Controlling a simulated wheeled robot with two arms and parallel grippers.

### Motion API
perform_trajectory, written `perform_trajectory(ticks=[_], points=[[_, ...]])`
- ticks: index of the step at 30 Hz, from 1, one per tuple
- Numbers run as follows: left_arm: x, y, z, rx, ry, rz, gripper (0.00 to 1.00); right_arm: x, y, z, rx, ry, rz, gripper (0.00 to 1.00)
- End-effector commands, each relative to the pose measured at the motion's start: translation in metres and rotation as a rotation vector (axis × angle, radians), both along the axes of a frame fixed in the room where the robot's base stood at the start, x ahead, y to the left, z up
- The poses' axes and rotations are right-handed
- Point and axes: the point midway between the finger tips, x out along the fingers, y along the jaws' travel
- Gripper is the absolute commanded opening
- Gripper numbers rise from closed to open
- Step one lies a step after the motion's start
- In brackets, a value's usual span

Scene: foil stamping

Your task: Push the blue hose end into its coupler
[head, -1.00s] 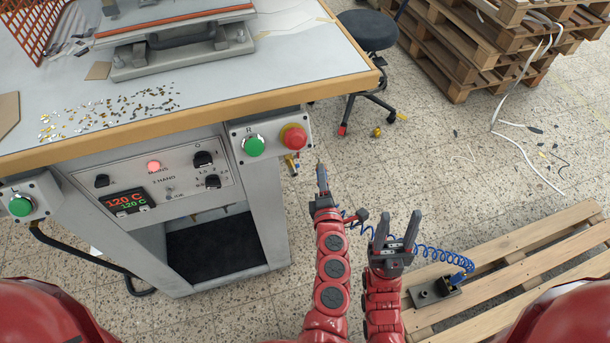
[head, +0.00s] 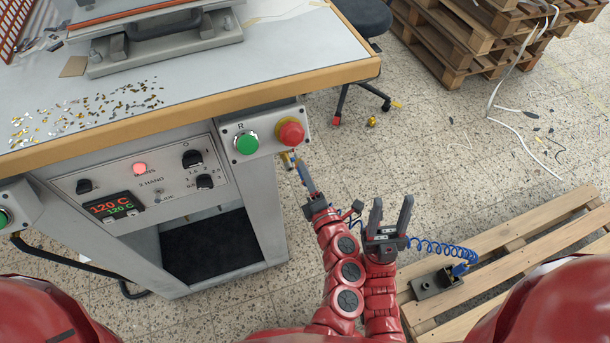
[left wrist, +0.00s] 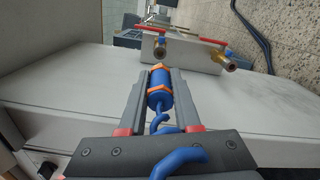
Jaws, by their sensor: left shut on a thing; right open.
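The blue hose end (left wrist: 160,89), with orange bands, is held between the fingers of my left gripper (left wrist: 159,91) in the left wrist view. Its tip points at a pale block (left wrist: 187,52) on the press side that carries brass fittings. One brass fitting (left wrist: 160,53) lies just beyond the tip; I cannot tell whether they touch. Another brass fitting (left wrist: 229,63) sits further right. In the head view my left gripper (head: 302,176) reaches beside the press leg, and the hose end cannot be made out. My right gripper (head: 391,204) is open and empty, pointing up.
The blue coiled hose (head: 440,248) runs behind my right gripper to a dark bracket (head: 424,286) on a wooden pallet (head: 487,247). The press table (head: 205,110) stands left, with a green button (head: 247,143) and red stop button (head: 290,132) near my left gripper.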

Motion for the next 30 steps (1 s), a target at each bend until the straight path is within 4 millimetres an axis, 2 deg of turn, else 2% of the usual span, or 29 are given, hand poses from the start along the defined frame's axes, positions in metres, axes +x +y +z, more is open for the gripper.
perform_trajectory(ticks=[9,15,30], points=[[0.032,0.011,-0.001,0.0,-0.002,0.001,0.0,0.0,0.0,-0.012,0.0,0.0,0.0,0.5],[0.045,0.015,0.0,-0.001,-0.001,0.001,0.0,0.0,0.0,-0.015,0.0,0.0,0.0,0.5],[0.05,0.017,0.0,0.0,-0.001,0.0,0.0,0.0,0.0,-0.016,0.0,0.0,0.0,0.5]])
